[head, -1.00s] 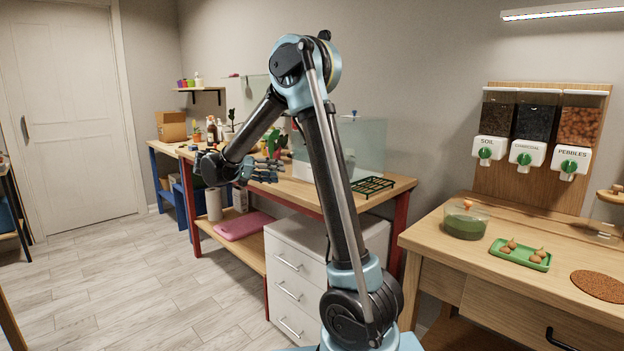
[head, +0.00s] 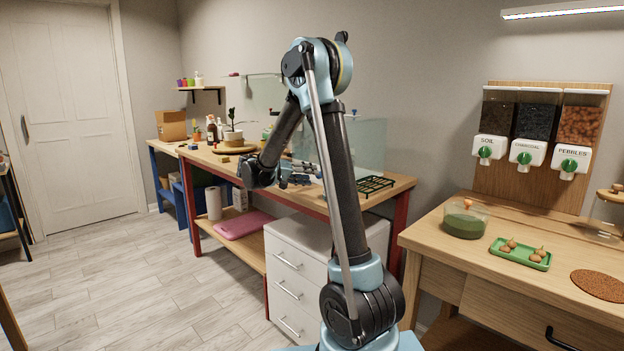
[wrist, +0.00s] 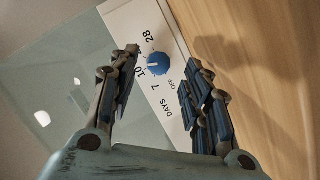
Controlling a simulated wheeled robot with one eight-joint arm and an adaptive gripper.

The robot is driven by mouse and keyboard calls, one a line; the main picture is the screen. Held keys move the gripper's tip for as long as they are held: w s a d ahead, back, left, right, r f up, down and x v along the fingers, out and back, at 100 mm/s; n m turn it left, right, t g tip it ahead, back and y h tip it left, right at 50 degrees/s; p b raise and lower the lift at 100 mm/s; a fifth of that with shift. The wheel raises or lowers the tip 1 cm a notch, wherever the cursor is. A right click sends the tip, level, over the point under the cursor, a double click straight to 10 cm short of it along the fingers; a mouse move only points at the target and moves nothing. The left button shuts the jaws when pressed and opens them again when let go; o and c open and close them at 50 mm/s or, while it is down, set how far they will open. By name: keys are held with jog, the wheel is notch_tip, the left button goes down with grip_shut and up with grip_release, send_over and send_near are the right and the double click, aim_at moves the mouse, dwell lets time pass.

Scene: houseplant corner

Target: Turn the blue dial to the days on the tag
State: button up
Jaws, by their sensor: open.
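The blue dial (wrist: 157,66) sits on a white panel (wrist: 166,101) with printed marks around it: OFF, 7, 10, 28 and DAYS; another mark is partly hidden by a finger. A pale line shows on the dial's face, but which mark it points to is hard to tell. My gripper (wrist: 163,62) is open in the wrist view, one finger on either side of the dial, with no contact evident. In the head view my gripper (head: 298,174) is over the workbench, beside the clear case (head: 362,142). I cannot make out the tag in either view.
The wooden workbench (head: 398,184) holds a green tray grid (head: 372,186) and a potted plant (head: 232,137). White drawers (head: 290,285) stand below. At right a second table holds a green tray (head: 520,260) and a glass bowl (head: 465,222).

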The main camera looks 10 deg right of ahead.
jog(key=shift+x, duration=1.35)
grip_shut()
jog(key=shift+a, duration=0.1)
